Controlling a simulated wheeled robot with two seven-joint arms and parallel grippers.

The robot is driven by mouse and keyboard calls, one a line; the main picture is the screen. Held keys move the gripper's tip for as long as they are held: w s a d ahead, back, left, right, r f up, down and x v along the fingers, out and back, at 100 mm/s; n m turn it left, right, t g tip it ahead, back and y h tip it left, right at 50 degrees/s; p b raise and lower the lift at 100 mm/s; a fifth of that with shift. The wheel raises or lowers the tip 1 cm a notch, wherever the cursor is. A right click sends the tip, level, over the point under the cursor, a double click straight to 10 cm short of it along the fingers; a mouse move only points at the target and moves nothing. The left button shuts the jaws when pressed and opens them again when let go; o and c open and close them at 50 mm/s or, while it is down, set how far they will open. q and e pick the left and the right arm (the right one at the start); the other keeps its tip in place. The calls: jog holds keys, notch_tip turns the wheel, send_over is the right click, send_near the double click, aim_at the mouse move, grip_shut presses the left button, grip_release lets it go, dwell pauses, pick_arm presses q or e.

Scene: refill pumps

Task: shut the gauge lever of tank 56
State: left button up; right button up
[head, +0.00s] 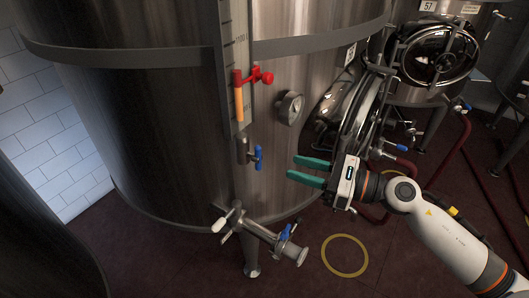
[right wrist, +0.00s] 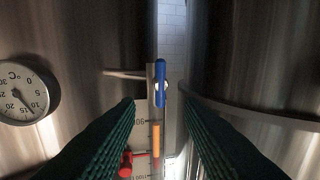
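The big steel tank (head: 150,120) fills the left and middle of the head view; I cannot read its number. Its gauge (head: 228,60) is a tall scale strip with an orange column (head: 239,100). A small blue lever (head: 258,157) sits at the gauge's lower end and looks upright. In the right wrist view the blue lever (right wrist: 160,78) lies ahead, in line with the gap between my fingers. My right gripper (head: 293,167), with green fingers, is open and empty, right of the blue lever and apart from it. My left gripper is not in view.
A red tap (head: 262,77) is beside the scale. A round dial (head: 290,107) is on the tank wall, right of the gauge. An outlet valve (head: 260,232) with a blue handle juts out below. An open round hatch (head: 350,110) and another tank (head: 437,60) stand at right.

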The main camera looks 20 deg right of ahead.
aim_at(258, 158)
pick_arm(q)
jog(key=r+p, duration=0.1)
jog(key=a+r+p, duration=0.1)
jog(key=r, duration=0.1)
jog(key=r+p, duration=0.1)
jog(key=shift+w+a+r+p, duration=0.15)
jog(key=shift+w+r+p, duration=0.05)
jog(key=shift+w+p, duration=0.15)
pick_arm(e)
jog(key=x, duration=0.8)
jog(key=shift+w+a, duration=0.2)
jog(key=shift+a, duration=0.15)
jog(key=shift+c, duration=0.5)
grip_shut()
